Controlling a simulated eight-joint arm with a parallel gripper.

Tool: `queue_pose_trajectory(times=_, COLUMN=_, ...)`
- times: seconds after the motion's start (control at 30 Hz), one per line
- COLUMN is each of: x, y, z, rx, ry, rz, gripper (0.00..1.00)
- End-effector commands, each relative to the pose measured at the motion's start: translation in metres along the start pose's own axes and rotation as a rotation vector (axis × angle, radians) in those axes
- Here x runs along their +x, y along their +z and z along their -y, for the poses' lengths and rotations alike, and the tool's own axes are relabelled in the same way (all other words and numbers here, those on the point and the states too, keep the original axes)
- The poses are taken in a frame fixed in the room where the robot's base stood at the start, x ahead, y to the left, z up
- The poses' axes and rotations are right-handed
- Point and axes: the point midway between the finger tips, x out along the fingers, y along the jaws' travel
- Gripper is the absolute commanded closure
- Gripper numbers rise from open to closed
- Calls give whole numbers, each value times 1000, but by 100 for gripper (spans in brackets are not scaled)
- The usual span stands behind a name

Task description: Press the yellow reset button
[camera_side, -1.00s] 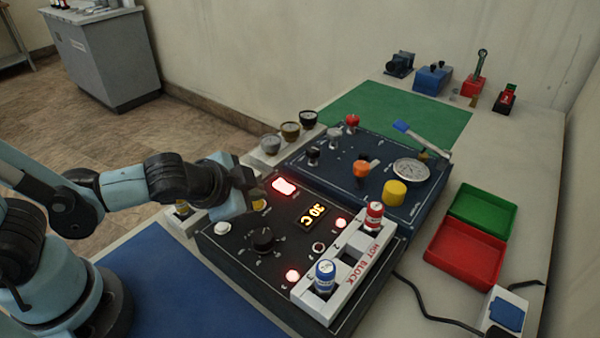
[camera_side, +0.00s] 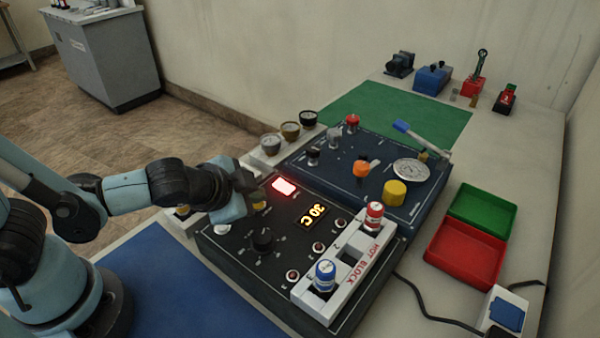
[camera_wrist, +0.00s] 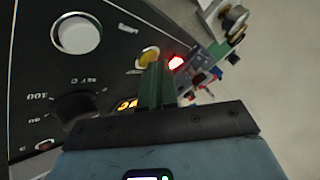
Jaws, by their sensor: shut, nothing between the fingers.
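The small yellow button (camera_side: 259,205) is on the black control panel (camera_side: 232,246), just right of my gripper (camera_side: 251,197) and partly hidden by it. In the wrist view the yellow button (camera_wrist: 148,57) shows just beyond the tips of my fingers (camera_wrist: 156,68), which cover its lower edge. My fingers are shut with nothing between them. I cannot tell whether they touch the button.
A red-lit switch (camera_side: 284,186) and the 30 C display (camera_side: 312,216) are near the button. A white button (camera_wrist: 76,33) and black dial (camera_side: 262,240) are also close. A larger yellow knob (camera_side: 395,194) is on the blue panel.

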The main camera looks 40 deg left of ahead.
Motion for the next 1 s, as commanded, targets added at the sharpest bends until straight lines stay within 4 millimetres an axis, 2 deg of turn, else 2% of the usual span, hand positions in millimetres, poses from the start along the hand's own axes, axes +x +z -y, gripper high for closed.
queue_pose_trajectory(times=1.0, x=-13, y=-9, z=9, rx=0, ry=0, rz=0, gripper=100)
